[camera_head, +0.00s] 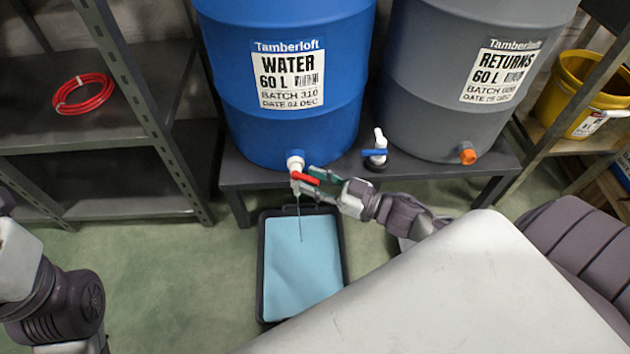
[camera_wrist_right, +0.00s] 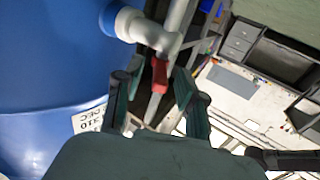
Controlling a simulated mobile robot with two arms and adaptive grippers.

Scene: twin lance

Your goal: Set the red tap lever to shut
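The blue water drum (camera_head: 282,130) has a white tap (camera_head: 295,160) with a red lever (camera_head: 305,178) at its base. A thin stream runs from the tap down to a black-rimmed tray (camera_head: 262,270) holding light blue liquid (camera_head: 300,262). My right gripper (camera_head: 308,184) is at the tap. In the right wrist view, the red lever (camera_wrist_right: 160,72) shows between the two separated fingers (camera_wrist_right: 157,88), with gaps visible beside it. Contact with the lever is not clear. My left arm shows at the lower left, but its gripper does not.
A grey returns drum (camera_head: 440,110) stands to the right on the same dark bench (camera_head: 240,175), with an orange plug (camera_head: 467,154). A blue-levered tap (camera_head: 375,150) is between the drums. Metal shelving (camera_head: 150,110) stands left, and a yellow bucket (camera_head: 580,100) right.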

